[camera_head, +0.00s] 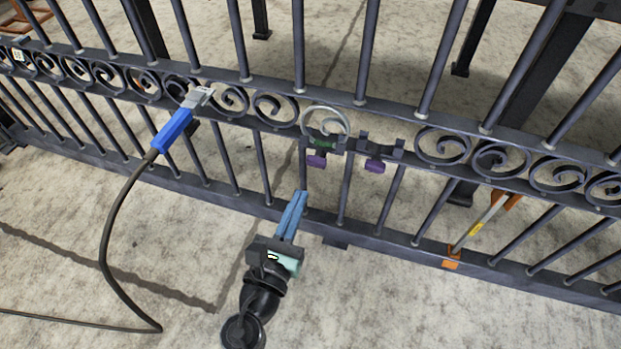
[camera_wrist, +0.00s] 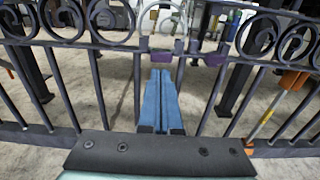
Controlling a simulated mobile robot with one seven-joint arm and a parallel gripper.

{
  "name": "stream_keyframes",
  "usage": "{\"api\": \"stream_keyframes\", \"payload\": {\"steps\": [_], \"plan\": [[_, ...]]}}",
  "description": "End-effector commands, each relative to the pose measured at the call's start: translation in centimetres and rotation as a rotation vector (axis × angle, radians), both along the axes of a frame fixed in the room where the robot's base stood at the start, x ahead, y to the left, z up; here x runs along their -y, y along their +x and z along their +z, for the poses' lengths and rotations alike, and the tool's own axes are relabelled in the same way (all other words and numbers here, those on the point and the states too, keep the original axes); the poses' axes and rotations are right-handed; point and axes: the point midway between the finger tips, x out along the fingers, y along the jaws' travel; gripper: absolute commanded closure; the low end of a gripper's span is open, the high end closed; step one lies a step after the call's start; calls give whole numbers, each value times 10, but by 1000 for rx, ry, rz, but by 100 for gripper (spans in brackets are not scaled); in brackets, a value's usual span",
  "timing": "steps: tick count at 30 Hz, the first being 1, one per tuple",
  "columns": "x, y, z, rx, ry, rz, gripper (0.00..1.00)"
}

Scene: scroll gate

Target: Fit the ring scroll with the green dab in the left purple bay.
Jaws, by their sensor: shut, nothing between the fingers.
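The ring scroll (camera_head: 332,110), a pale grey ring, stands in the left purple bay (camera_head: 317,160) of the gate's scroll band, its lower part between the bay's dark arms. Its green dab (camera_head: 322,142) shows low, just above the purple tab. Whether it is fully seated I cannot tell. In the wrist view the ring (camera_wrist: 150,12) is partly cut off by the top edge, above the left purple tab (camera_wrist: 162,57). The right purple bay (camera_head: 375,165) beside it is empty. My gripper (camera_head: 299,196) is shut and empty, its blue fingers below and in front of the left bay, apart from the ring.
The dark gate (camera_head: 240,195) with upright bars and scrolls spans the view. A blue-handled tool (camera_head: 172,130) with a black cable hangs on it at left. An orange-ended tool (camera_head: 480,225) leans at right. The pale floor in front is mostly clear.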

Motion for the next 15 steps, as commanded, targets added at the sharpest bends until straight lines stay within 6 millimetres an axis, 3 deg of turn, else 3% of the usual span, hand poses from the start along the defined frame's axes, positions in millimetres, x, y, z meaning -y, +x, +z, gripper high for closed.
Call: {"api": "stream_keyframes", "payload": {"steps": [6, 15], "plan": [[14, 40, -2, 3, 0, -2, 100], [19, 60, -1, -1, 0, 0, 100]]}}
